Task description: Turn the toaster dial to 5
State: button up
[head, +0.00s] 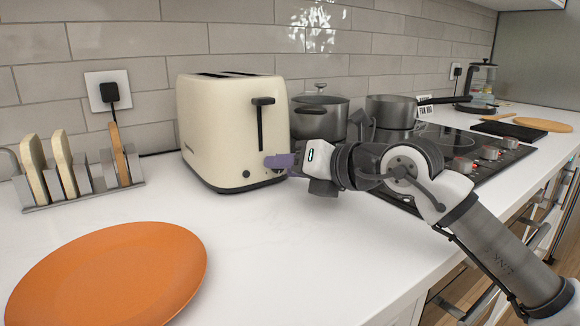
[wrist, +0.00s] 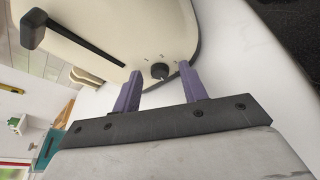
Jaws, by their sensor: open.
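The cream toaster (head: 225,125) stands on the white counter against the tiled wall. Its black lever (head: 262,101) is near the top of a slot. In the wrist view the dark round dial (wrist: 160,71) sits on the toaster's face beyond the slot's end, with small marks around it too small to read. My gripper (head: 279,161) is at the lower part of that face. In the wrist view its two purple fingers (wrist: 160,72) are open, one on each side of the dial, with visible gaps. I cannot tell the dial's setting. The gripper hides the dial in the head view.
A rack (head: 85,190) with bread slices stands left of the toaster. An orange round plate (head: 110,275) lies at the front left. A lidded pot (head: 320,113) and a saucepan (head: 390,111) are close behind my gripper. The counter before the toaster is clear.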

jog(key=v, duration=1.3)
jog(key=shift+s+d+r+p, duration=0.15)
jog(key=shift+s+d+p, duration=0.1)
jog(key=shift+d+p, duration=0.05)
jog(key=shift+s+d, duration=0.1)
